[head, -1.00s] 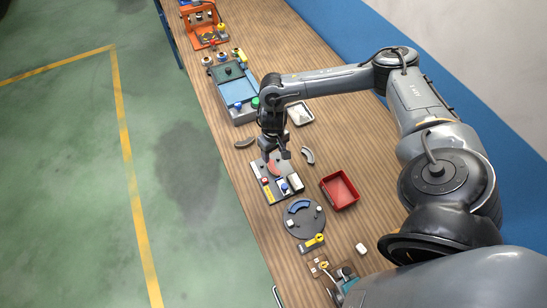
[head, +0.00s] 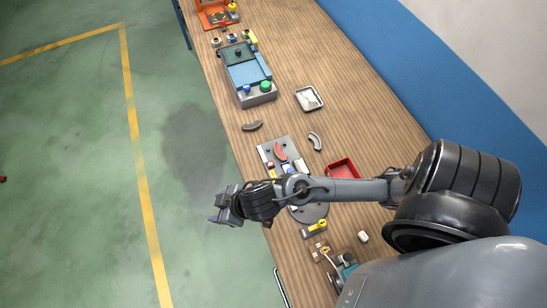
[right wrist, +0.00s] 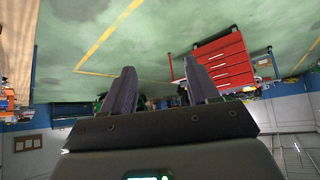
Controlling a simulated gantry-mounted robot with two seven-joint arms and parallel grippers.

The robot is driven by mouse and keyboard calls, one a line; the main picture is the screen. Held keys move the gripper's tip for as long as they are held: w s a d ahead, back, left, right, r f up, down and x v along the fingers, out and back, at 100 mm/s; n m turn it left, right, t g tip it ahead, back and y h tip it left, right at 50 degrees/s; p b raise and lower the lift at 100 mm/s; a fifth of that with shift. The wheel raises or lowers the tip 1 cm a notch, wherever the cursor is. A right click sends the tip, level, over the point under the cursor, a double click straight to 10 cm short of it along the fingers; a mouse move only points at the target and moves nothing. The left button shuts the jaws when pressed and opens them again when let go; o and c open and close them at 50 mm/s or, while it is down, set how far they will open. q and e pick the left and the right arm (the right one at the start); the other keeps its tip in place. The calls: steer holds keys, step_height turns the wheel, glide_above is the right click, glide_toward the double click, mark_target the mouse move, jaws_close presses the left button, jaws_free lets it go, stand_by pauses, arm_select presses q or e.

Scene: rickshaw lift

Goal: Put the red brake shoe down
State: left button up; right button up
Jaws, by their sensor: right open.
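The red brake shoe (head: 280,152) lies on the grey fixture plate (head: 268,147) on the bench in the head view, apart from any gripper. My right gripper (head: 216,213) is open and empty. It is out past the bench's left edge, over the green floor, below and left of the shoe. In the right wrist view its two fingers (right wrist: 160,88) stand apart with nothing between them. My right forearm covers the lower part of the plate. My left gripper is not in view.
Grey curved shoes (head: 252,126) and (head: 315,141) lie either side of the plate. A red tray (head: 342,167), a white tray (head: 308,98) and a blue-topped box (head: 247,72) stand on the bench. A red tool cabinet (right wrist: 217,64) shows in the wrist view.

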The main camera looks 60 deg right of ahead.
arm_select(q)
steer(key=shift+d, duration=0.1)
arm_select(e)
steer(key=s+d+f+m+g+h, duration=0.1)
steer(key=s+d+g, duration=0.3)
steer(key=s+d, duration=0.5)
steer(key=shift+s+d+f+m+h, duration=0.3)
steer(key=shift+s+f+h, duration=0.35)
steer(key=shift+s, duration=0.6)
steer(key=shift+r, duration=0.1)
